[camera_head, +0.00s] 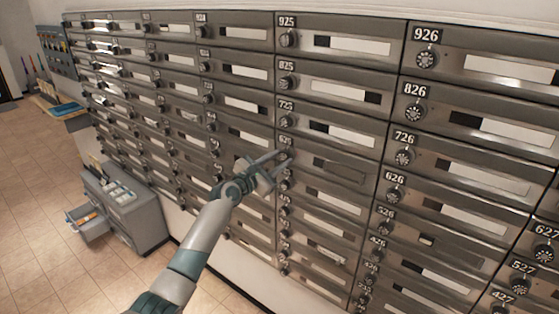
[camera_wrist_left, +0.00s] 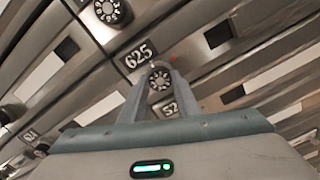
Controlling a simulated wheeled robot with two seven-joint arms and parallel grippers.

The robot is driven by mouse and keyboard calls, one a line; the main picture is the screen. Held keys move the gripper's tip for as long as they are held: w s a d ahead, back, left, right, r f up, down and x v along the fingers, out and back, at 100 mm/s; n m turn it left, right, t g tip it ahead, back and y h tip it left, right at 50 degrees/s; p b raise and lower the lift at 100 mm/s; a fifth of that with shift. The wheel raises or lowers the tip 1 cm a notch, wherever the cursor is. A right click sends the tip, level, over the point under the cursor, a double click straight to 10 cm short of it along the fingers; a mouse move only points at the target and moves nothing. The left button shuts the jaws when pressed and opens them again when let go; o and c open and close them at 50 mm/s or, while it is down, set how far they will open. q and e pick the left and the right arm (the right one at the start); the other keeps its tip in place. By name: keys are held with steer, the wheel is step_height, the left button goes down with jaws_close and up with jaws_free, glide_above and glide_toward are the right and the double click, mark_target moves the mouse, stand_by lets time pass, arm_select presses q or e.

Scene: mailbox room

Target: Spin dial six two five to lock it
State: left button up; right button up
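The 625 dial (camera_wrist_left: 160,78) is a round black knob with white marks around its face. It sits just below the 625 number plate (camera_wrist_left: 138,56) in the left wrist view. My left gripper (camera_head: 285,157) is at this dial in the head view, its two fingers apart and pointing at the box front. In the left wrist view, the fingers (camera_wrist_left: 161,74) flank the dial closely, one on each side. I cannot tell whether they press on it. In the head view the fingers partly hide the dial. My right gripper is not in view.
Other dials crowd around, such as the 725 dial (camera_head: 284,121) above and the 626 dial (camera_head: 393,193) to the right. A small red spot (camera_wrist_left: 173,58) shows beside the 625 plate. A grey cabinet (camera_head: 125,205) with an open drawer (camera_head: 88,222) stands left on tiled floor.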

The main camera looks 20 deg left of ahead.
arm_select(q)
steer(key=shift+m, duration=0.3)
